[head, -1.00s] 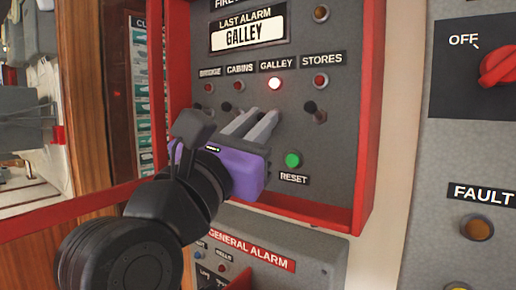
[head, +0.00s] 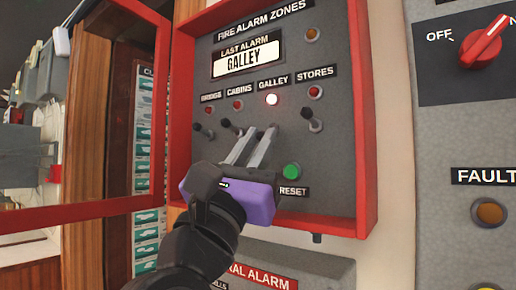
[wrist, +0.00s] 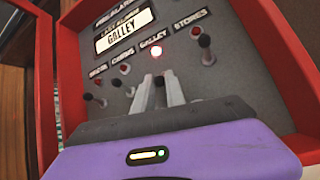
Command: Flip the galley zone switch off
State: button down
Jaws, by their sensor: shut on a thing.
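The grey fire alarm panel (head: 335,150) has a row of toggle switches under zone labels. The galley zone switch (wrist: 158,80) shows in the wrist view as a dark knob between my fingers, below the GALLEY label; its lever is mostly hidden, so I cannot tell its position. My purple gripper (head: 252,147) is shut on it, with both grey fingers reaching up to the panel. The galley lamp (head: 271,99) is lit, and the last alarm display (head: 247,60) reads GALLEY.
The cabins switch (head: 228,125) and bridge switch (head: 199,128) stand left of my fingers, the stores switch (head: 312,118) to the right. A green reset button (head: 291,171) is close below right. The red box rim (head: 365,130) surrounds the panel; its red-framed door (head: 90,207) hangs open left.

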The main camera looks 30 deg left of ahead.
jog(key=c, duration=1.4)
grip_release()
jog(key=shift+o, duration=0.2)
jog(key=b+v, duration=0.1)
jog(key=v, duration=0.7)
jog(key=shift+r, duration=0.1)
